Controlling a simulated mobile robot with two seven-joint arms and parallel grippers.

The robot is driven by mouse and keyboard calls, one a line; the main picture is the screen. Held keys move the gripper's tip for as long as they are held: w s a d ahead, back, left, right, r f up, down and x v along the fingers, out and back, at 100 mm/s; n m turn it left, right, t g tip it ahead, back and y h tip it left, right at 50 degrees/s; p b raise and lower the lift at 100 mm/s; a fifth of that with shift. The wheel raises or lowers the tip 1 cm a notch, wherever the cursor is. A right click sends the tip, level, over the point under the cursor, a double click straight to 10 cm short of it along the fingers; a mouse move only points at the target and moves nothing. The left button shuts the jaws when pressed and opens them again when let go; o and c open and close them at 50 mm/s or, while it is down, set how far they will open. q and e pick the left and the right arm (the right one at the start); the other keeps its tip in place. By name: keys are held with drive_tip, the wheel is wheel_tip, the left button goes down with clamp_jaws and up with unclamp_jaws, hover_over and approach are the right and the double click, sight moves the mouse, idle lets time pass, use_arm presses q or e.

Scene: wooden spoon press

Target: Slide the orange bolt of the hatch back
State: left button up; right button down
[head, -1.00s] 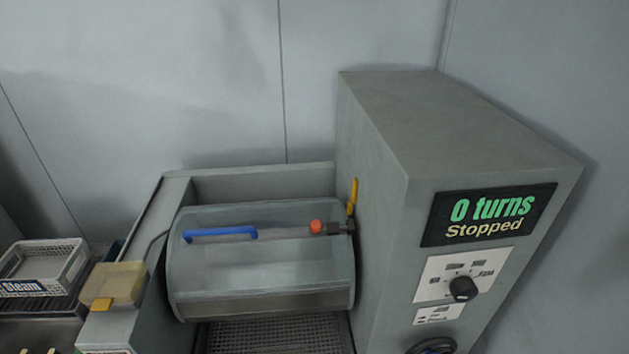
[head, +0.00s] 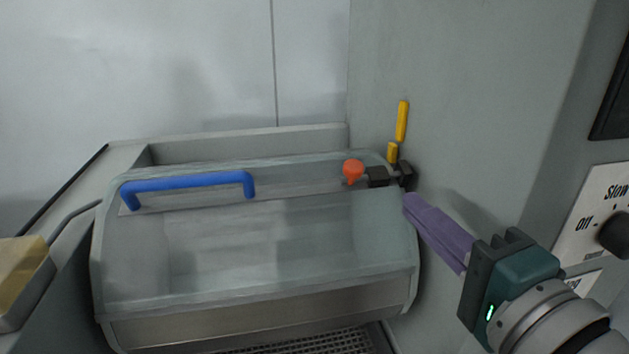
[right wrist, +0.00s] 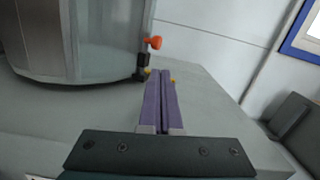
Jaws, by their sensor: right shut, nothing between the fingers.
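The orange bolt knob (head: 353,171) stands on the hatch near its right end, beside a dark bolt block (head: 378,176). The hatch (head: 250,240) is a clear curved drum cover with a blue handle (head: 188,181) on its left; it looks closed. My right gripper (head: 408,202) has purple fingers shut and empty, with the tips just right of and below the dark block, apart from the orange knob. In the right wrist view the orange knob (right wrist: 154,42) shows just left of and beyond the fingertips (right wrist: 159,73). My left gripper is not in view.
A yellow lever (head: 402,121) stands upright behind the bolt, close to the grey housing wall (head: 460,100). A control panel with a dark dial (head: 615,234) is at the right edge. A pale yellow box (head: 22,280) sits at the left.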

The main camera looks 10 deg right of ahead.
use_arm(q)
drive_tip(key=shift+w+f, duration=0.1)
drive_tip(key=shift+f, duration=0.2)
use_arm(e)
drive_tip(key=shift+w+d+f+m+h, duration=0.25)
drive_tip(key=shift+d+f+m+h, duration=0.15)
drive_tip(key=shift+h, duration=0.1)
hover_over(377, 212)
drive_tip(key=shift+b, duration=0.3)
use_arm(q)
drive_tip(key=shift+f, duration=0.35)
